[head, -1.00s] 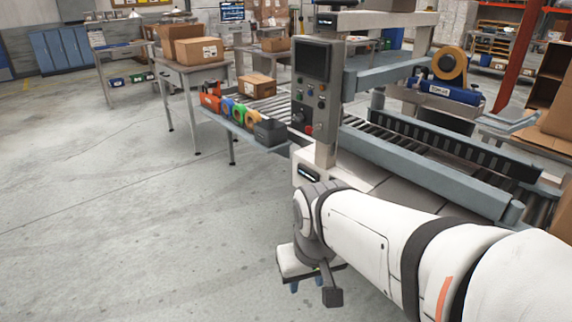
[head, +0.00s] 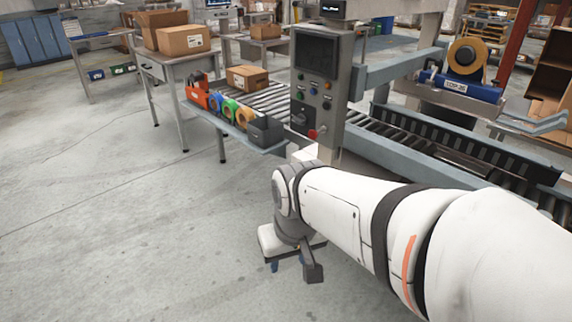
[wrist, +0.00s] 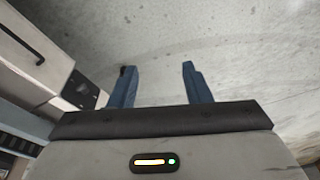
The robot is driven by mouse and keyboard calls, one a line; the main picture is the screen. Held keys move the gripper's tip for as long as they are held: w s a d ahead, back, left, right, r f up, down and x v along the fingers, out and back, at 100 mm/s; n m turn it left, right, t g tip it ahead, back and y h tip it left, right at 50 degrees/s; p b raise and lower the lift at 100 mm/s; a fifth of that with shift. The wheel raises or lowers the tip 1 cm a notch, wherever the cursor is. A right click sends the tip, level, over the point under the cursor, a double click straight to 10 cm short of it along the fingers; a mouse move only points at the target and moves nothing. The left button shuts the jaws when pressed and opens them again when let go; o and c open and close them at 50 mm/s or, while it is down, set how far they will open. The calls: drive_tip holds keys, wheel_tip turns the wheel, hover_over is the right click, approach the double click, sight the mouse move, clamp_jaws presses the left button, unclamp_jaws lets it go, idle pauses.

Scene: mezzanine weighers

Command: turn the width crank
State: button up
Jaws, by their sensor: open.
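I cannot make out the width crank in either view. The machine with the grey control panel (head: 318,85) stands in the head view, and my arm covers part of its lower front. My gripper (wrist: 157,72) is open and empty, with two blue fingers over the bare concrete floor in the wrist view. In the head view it hangs low in front of the machine, mostly hidden by my wrist. A white cabinet (wrist: 38,52) with a black bar handle lies left of the fingers in the wrist view. A small dark spot shows by the left fingertip; I cannot tell what it is.
A side shelf with tape rolls (head: 229,110) and a grey box juts out left of the panel. A roller conveyor (head: 400,140) runs behind my arm. A table (head: 177,68) with cardboard boxes stands at the back left. The floor (head: 110,220) at left is clear.

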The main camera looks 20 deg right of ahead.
drive_tip(key=w+d+f+m+t+h+b, duration=0.1)
drive_tip(key=w+d+f+m+t+b, duration=0.2)
drive_tip(key=w, duration=1.2)
drive_tip(key=w+d+f+t, duration=0.25)
drive_tip(key=w+f, duration=0.25)
drive_tip(key=w, duration=1)
drive_tip(key=w+d+f+m+t+h+b, duration=0.25)
drive_tip(key=w+d+f+h, duration=0.25)
drive_tip(key=w+d+f, duration=0.55)
drive_tip(key=s+d+f+m+g+h+b, duration=0.1)
drive_tip(key=s+d+f+m+g+h, duration=0.15)
drive_tip(key=d+f+h, duration=0.45)
drive_tip(key=s+d+f+m+g+h+b, duration=0.15)
drive_tip(key=s+d+f+h, duration=0.25)
drive_tip(key=d+f, duration=0.75)
drive_tip(key=shift+m+t, duration=0.3)
drive_tip(key=shift+m, duration=0.15)
drive_tip(key=x, duration=0.3)
drive_tip(key=f+x, duration=0.1)
drive_tip(key=x, duration=0.1)
drive_tip(key=shift+w+d+f, duration=0.2)
drive_tip(key=shift+w+d, duration=0.1)
drive_tip(key=shift+c, duration=0.4)
drive_tip(key=shift+b, duration=0.3)
clamp_jaws()
